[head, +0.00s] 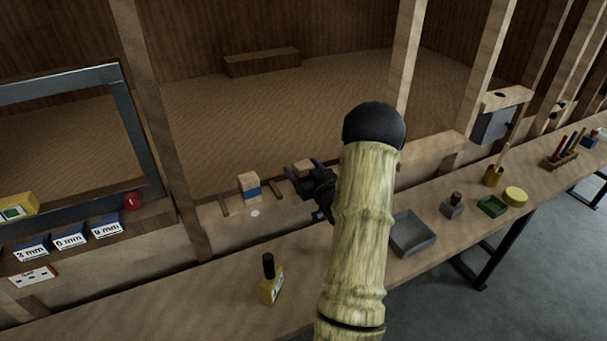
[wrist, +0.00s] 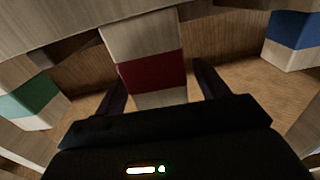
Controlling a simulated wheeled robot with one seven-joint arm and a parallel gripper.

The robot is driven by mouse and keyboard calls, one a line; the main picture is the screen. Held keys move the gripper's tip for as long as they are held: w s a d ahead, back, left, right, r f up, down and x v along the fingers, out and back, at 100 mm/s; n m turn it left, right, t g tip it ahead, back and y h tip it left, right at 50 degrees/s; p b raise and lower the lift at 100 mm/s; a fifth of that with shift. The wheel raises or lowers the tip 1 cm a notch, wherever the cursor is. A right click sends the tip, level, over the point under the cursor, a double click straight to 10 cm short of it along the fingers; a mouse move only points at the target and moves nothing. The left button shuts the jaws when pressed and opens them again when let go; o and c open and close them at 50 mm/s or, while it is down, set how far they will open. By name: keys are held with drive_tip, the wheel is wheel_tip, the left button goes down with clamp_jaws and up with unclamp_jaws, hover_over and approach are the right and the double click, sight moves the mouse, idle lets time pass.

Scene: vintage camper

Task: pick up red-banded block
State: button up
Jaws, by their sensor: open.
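The red-banded block (wrist: 150,72) is pale wood with a dark red band and stands in the middle of the wrist view. My gripper (wrist: 158,88) is open, with one finger on each side of the block's lower part. I cannot tell whether either finger touches it. In the head view my gripper (head: 318,180) is at the wall ledge, and a pale wooden block top (head: 303,167) shows just behind it. The red band is hidden there.
A blue-banded block (head: 249,186) stands on the ledge; it also shows in the wrist view (wrist: 292,32). A green-banded block (wrist: 30,98) is at left. A yellow bottle (head: 270,282) and a grey tray (head: 411,234) stand on the bench.

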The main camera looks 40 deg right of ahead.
idle(0.4)
drive_tip(key=c, duration=1.1)
wheel_tip(320, 180, up, 10)
idle(0.4)
